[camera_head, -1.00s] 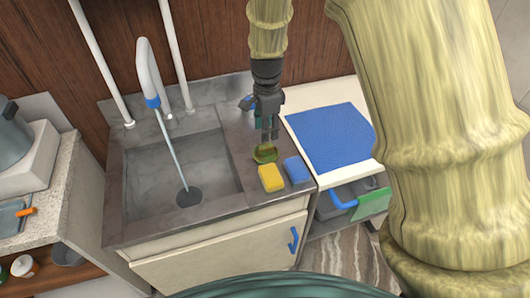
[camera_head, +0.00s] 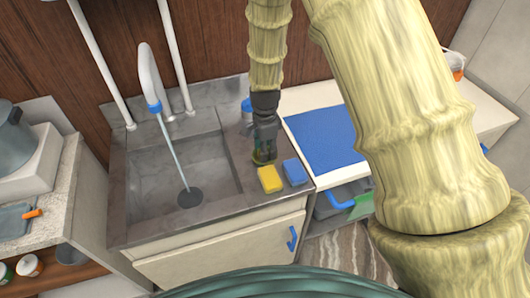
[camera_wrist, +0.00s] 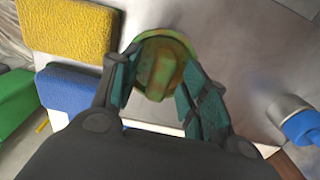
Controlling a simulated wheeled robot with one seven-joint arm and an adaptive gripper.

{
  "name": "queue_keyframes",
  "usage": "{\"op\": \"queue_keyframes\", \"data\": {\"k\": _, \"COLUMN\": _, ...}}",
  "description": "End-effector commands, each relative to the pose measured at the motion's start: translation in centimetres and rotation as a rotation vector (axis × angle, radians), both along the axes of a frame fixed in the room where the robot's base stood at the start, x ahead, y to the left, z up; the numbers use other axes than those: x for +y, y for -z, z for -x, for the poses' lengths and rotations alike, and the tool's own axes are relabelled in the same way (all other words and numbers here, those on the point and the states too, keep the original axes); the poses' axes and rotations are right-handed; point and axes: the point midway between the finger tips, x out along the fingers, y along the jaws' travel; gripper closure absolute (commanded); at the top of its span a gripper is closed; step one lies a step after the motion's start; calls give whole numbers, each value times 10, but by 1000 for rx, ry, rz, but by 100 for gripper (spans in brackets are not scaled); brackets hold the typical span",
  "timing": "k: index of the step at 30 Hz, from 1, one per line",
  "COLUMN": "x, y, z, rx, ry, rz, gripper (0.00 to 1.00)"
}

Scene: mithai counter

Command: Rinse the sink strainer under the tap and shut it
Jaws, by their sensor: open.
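The sink strainer (camera_wrist: 160,68) is a round, green and brownish cup. It sits on the counter beside the sink, between my gripper's open fingers in the wrist view. My gripper (camera_head: 264,156) is low over the counter right of the basin and mostly hides the strainer in the head view. The fingers (camera_wrist: 155,85) stand on both sides of the strainer; I cannot tell whether they touch it. The tap (camera_head: 150,78) is a white curved spout with a blue tip. Water runs from it in a thin stream into the sink (camera_head: 150,180), over the dark drain (camera_head: 190,197).
A yellow sponge (camera_head: 270,179) and a blue sponge (camera_head: 295,171) lie right by my gripper. A blue-tipped metal fitting (camera_wrist: 297,118) stands close by in the wrist view. A blue mat (camera_head: 318,137) covers the counter further right. The basin is open and clear.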

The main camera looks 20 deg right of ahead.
Motion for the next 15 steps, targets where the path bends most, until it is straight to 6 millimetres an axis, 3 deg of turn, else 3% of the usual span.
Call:
{"op": "queue_keyframes", "data": {"k": 11, "x": 0, "y": 6, "z": 0, "rx": 0, "ry": 0, "rz": 0, "gripper": 55}}
{"op": "queue_keyframes", "data": {"k": 15, "x": 0, "y": 5, "z": 0, "rx": 0, "ry": 0, "rz": 0, "gripper": 81}}
